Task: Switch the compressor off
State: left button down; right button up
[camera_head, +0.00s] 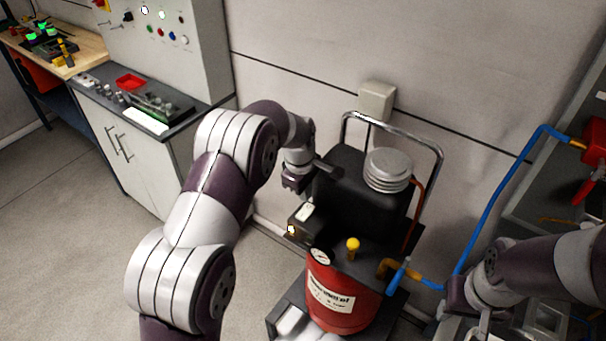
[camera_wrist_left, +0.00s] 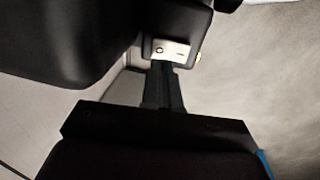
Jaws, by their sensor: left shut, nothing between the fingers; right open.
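The compressor stands against the wall, with a red tank (camera_head: 340,298), a black motor housing (camera_head: 352,190) and a metal hoop handle. A small dark switch box (camera_head: 308,222) with a pale label and a lit yellow lamp (camera_head: 291,229) sits on its left side. My left gripper (camera_head: 291,190) is just above and left of the box, beside the housing. In the left wrist view my shut, empty fingers (camera_wrist_left: 163,85) point at the white switch plate (camera_wrist_left: 170,49), marked with a circle and a line. I cannot tell if they touch it. My right gripper (camera_head: 455,305) is open at lower right.
A blue hose (camera_head: 487,222) runs from the compressor's valve (camera_head: 397,275) up to a red fitting (camera_head: 594,142) at right. A grey cabinet (camera_head: 140,150) with a control panel stands at left. A wall box (camera_head: 377,100) is behind the handle. Floor at left is clear.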

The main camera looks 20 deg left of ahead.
aim_at(307, 207)
pick_arm(q)
jog(key=shift+w+d+f+p, duration=0.1)
jog(key=shift+d+f+p, duration=0.1)
jog(key=shift+f, duration=0.35)
jog(key=shift+d+f+p, duration=0.1)
jog(key=shift+f+p, duration=0.1)
jog(key=shift+f, duration=0.35)
jog(key=shift+w+a+f, duration=0.15)
jog(key=shift+f, duration=0.55)
